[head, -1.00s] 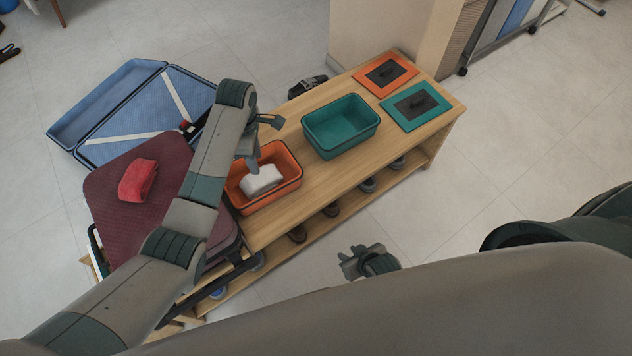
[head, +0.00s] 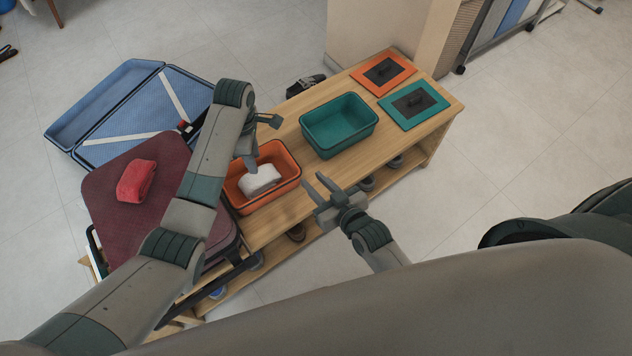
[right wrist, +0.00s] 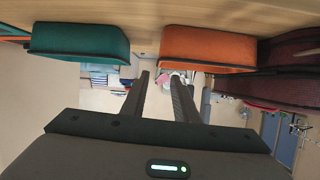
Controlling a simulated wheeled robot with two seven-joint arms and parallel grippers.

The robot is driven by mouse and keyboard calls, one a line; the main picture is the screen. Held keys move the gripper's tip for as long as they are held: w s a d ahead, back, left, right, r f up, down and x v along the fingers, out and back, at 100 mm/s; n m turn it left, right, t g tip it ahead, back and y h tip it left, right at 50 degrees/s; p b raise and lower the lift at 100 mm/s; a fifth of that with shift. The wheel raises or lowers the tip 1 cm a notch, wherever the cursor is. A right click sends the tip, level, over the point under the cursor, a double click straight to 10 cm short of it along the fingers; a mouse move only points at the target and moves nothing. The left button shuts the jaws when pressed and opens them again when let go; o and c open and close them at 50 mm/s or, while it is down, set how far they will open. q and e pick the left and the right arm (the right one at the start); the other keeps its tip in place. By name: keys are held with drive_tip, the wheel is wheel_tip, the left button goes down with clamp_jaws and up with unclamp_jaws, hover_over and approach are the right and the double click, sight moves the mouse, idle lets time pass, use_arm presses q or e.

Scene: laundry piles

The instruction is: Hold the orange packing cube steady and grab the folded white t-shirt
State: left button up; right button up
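The orange packing cube (head: 283,190) is an open box on the wooden bench, and its side shows in the right wrist view (right wrist: 208,46). The folded white t-shirt (head: 260,180) lies inside it. My left gripper (head: 262,142) is at the cube's far rim with its fingers apart, one inside the cube and one beyond it. I cannot tell whether it touches the wall. My right gripper (head: 314,187) is open and empty, to the right of the cube near the bench's front edge. Its parted fingers also show in the right wrist view (right wrist: 160,84).
A teal packing cube (head: 340,146) stands right of the orange one. Orange (head: 365,72) and teal (head: 430,113) lids lie at the bench's far right. A maroon suitcase (head: 112,205) with a red folded cloth (head: 136,181) and an open blue suitcase (head: 85,112) are at left.

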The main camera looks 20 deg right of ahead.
sight(279, 147)
drive_tip(key=shift+w+f, duration=0.1)
drive_tip(key=shift+w, duration=0.05)
drive_tip(key=x, duration=1.7)
drive_tip(key=shift+f, duration=0.1)
clamp_jaws()
use_arm(q)
drive_tip(key=o, duration=0.9)
drive_tip(key=shift+s, duration=0.1)
drive_tip(key=a+n+h, duration=0.1)
drive_tip(key=a+n, duration=0.1)
drive_tip(key=s+a+r+n+t+h, duration=0.1)
drive_tip(key=n+h, duration=0.1)
drive_tip(key=n, duration=0.1)
drive_tip(key=a+n+h, duration=0.1)
drive_tip(key=a+n, duration=0.1)
drive_tip(key=shift+s+a+r+n, duration=0.15)
drive_tip(key=shift+a+r+n, duration=0.1)
drive_tip(key=shift+a+n, duration=0.05)
drive_tip(key=shift+f, duration=0.1)
